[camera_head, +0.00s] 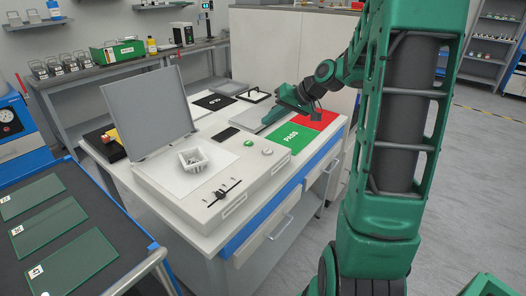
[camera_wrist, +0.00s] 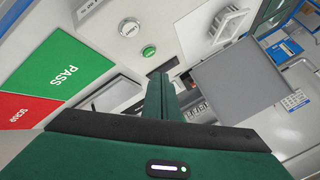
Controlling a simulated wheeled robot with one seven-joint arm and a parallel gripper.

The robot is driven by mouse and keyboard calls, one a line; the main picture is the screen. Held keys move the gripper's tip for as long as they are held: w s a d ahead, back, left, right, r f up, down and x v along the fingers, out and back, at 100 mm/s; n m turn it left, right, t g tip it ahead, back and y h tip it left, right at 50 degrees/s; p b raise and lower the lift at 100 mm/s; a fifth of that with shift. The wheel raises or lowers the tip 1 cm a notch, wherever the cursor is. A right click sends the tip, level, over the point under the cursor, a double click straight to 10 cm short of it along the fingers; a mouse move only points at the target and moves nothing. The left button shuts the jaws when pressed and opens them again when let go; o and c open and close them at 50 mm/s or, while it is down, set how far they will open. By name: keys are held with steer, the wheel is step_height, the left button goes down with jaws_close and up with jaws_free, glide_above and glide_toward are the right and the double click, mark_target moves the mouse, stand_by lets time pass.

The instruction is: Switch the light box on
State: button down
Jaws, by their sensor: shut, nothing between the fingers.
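The light box (camera_head: 160,181) is a long, low white unit on the bench. On its top are a white button (camera_head: 248,143) and a green button (camera_head: 267,151). In the wrist view the white button (camera_wrist: 130,28) and the green button (camera_wrist: 149,51) lie just beyond my fingertips. A black slider (camera_head: 222,193) sits at its near end. My gripper (camera_head: 267,127) is shut and empty, pointing down above the bench behind the buttons. Its closed fingers (camera_wrist: 160,78) also show in the wrist view, apart from the green button there.
A green PASS mat (camera_head: 289,137) and a red mat (camera_head: 316,119) lie to the right.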

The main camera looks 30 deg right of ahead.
mark_target(271, 152)
steer(key=shift+s+d+f, duration=0.1)
steer(key=shift+f, duration=2.15)
steer(key=shift+s+d+f, duration=0.1)
steer(key=shift+f, duration=2.1)
steer(key=shift+f, duration=0.75)
steer(key=shift+r, duration=0.85)
steer(key=shift+r, duration=2.5)
